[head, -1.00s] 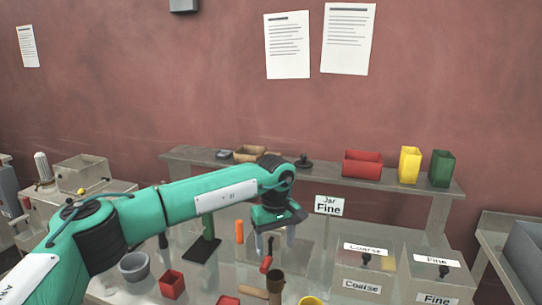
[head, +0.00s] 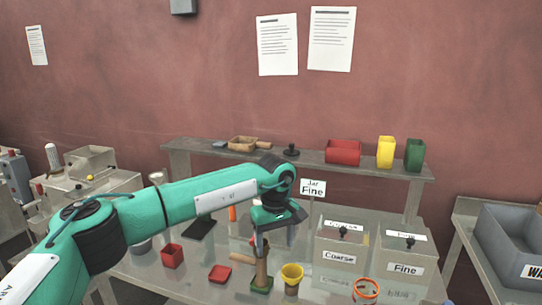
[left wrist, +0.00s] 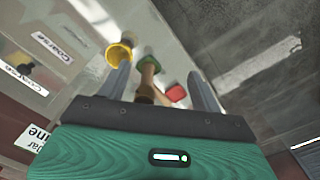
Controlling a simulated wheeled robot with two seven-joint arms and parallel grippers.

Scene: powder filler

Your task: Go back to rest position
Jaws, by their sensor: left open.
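My left gripper (head: 275,245) hangs over the table with its fingers apart and nothing between them. It also shows in the left wrist view (left wrist: 165,85), both fingers spread. Below it a brown tube with a wooden handle (head: 261,268) stands at a green base (head: 261,285). The tube looks apart from the fingers, though the exact gap is hard to tell. A yellow cup (head: 291,278) stands just right of it. My right gripper is in neither view.
Boxes labelled Coarse (head: 338,258) and Fine (head: 405,268) stand to the right, near the Jar Fine sign (head: 312,188). Red containers (head: 172,256) lie left on the table. A shelf (head: 215,160) with bins runs behind. A grey bin (head: 505,240) is far right.

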